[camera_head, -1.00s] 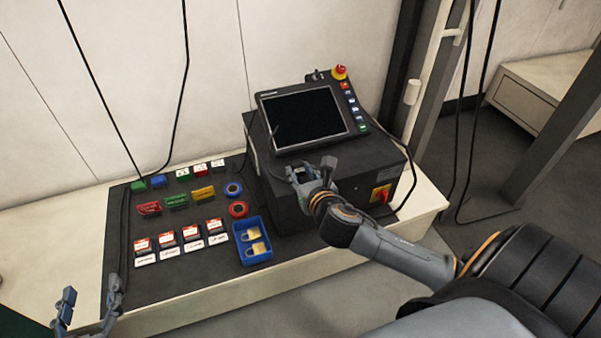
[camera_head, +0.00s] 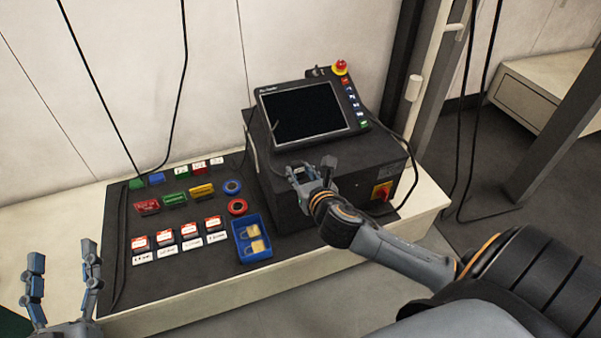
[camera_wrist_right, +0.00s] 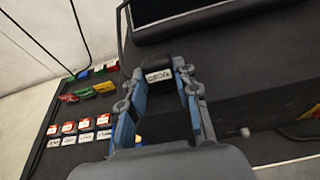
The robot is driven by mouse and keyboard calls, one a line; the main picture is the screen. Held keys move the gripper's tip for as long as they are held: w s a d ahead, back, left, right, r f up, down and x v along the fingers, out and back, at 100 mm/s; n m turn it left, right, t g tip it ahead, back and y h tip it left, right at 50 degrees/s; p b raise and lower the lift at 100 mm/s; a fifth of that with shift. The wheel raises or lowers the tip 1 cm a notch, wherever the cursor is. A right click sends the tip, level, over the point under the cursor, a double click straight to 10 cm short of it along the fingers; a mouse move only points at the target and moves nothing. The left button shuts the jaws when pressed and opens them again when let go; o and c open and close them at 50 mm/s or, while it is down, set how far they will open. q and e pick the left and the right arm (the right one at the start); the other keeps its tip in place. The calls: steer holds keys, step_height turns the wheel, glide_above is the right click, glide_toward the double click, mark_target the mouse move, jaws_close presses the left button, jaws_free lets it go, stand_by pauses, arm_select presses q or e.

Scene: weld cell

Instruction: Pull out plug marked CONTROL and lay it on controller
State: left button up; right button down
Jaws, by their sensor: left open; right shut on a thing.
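The controller is a black box (camera_head: 365,163) on the bench, with a tilted screen panel (camera_head: 300,112) on its top. My right gripper (camera_head: 300,172) is at the controller's front left, over its top edge. In the right wrist view its fingers (camera_wrist_right: 160,88) are shut on a black plug (camera_wrist_right: 155,62) with a white label, whose lettering is too small to read surely. I cannot tell whether the plug is still seated or free. My left gripper (camera_head: 62,285) is open and empty at the lower left, in front of the mat's left edge.
A black mat (camera_head: 120,225) carries red padlocks, tags and coloured blocks. A blue tray (camera_head: 240,250) holds brass padlocks beside the controller. A red rotary switch (camera_head: 381,193) is on the controller's front, and a red emergency stop (camera_head: 340,68) on the panel. Cables hang along the controller's sides.

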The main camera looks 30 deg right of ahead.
steer(key=c, duration=0.9)
jaws_free()
steer(key=v, duration=1.2)
steer(key=shift+a, duration=0.15)
